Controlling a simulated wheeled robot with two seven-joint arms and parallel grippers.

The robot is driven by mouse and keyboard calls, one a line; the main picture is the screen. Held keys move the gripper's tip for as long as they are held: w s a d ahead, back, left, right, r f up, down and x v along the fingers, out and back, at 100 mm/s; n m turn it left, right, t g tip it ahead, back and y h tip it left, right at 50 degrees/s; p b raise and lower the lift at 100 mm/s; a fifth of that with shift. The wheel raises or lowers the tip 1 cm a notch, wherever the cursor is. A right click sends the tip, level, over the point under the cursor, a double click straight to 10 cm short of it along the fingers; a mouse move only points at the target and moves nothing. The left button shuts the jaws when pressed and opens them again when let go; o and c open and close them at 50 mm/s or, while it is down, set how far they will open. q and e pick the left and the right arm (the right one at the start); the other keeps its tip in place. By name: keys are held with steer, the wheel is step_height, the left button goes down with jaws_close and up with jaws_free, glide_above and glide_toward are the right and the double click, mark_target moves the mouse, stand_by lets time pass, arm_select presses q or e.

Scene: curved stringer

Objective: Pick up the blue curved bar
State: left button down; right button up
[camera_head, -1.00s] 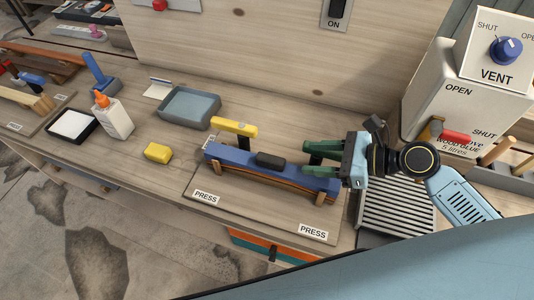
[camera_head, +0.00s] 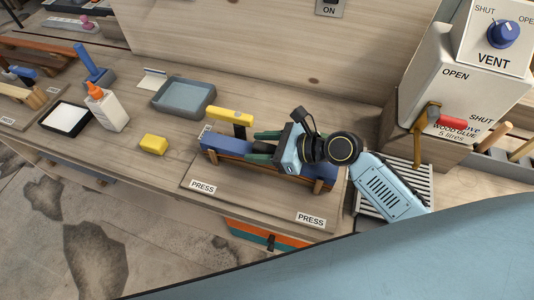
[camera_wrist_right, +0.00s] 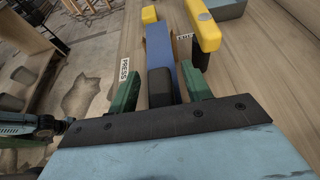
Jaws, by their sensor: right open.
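The blue curved bar (camera_head: 222,147) lies along a brown wooden form on the press board; its middle is hidden by my right gripper in the head view. In the right wrist view the bar (camera_wrist_right: 160,48) runs away from me, with a dark block (camera_wrist_right: 160,85) on its top. My right gripper (camera_head: 260,147) is open, its green fingers over the middle of the bar. In the wrist view its fingers (camera_wrist_right: 159,84) lie on either side of the dark block, with a gap visible.
A yellow-topped post (camera_head: 231,117) stands close behind the bar. A yellow block (camera_head: 153,144), a grey tray (camera_head: 184,98) and a white glue bottle (camera_head: 107,108) are to the left. A glue dispenser with a red-handled tap (camera_head: 450,121) stands at the right.

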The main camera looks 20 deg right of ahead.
steer(key=shift+c, duration=0.3)
jaws_close()
